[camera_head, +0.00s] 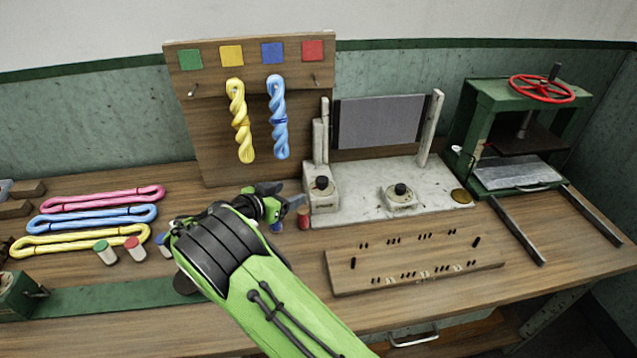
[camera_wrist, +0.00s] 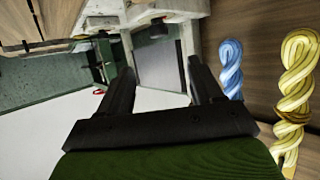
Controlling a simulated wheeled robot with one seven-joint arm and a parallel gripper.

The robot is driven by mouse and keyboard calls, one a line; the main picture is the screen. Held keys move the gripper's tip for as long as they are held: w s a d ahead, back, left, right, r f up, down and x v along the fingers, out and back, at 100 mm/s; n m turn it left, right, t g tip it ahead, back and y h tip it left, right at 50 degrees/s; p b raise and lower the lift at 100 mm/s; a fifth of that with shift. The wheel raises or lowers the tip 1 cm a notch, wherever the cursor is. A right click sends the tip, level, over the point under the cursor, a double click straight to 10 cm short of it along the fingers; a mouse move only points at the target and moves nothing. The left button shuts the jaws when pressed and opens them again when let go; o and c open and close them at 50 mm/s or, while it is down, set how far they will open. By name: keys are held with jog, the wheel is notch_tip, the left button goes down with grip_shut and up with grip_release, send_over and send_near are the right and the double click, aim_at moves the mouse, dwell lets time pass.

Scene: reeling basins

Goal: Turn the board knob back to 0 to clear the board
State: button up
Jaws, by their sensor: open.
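A pale stone-like stand (camera_head: 370,215) at the back carries a blank dark grey board (camera_head: 380,121) between two posts. Two black knobs sit on it: a left knob (camera_head: 322,183) on a raised block and a middle knob (camera_head: 400,190) on a low dial plate. The dial marks are too small to read, and I cannot tell which is the board knob. My gripper (camera_head: 284,202) is open and empty, left of the stand and apart from both knobs. In the wrist view its fingers (camera_wrist: 160,85) are spread, with the board (camera_wrist: 158,65) beyond them.
Yellow (camera_head: 240,122) and blue (camera_head: 278,118) skeins hang on a peg board behind my gripper. A small red-topped piece (camera_head: 303,218) stands close by. A peg-holed wooden block (camera_head: 415,265) lies in front; a green press (camera_head: 520,140) stands right.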

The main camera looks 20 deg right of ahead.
aim_at(320, 182)
jog(key=x, duration=1.5)
jog(key=shift+s+d, duration=0.1)
jog(key=shift+d, duration=0.05)
jog(key=c, duration=1.1)
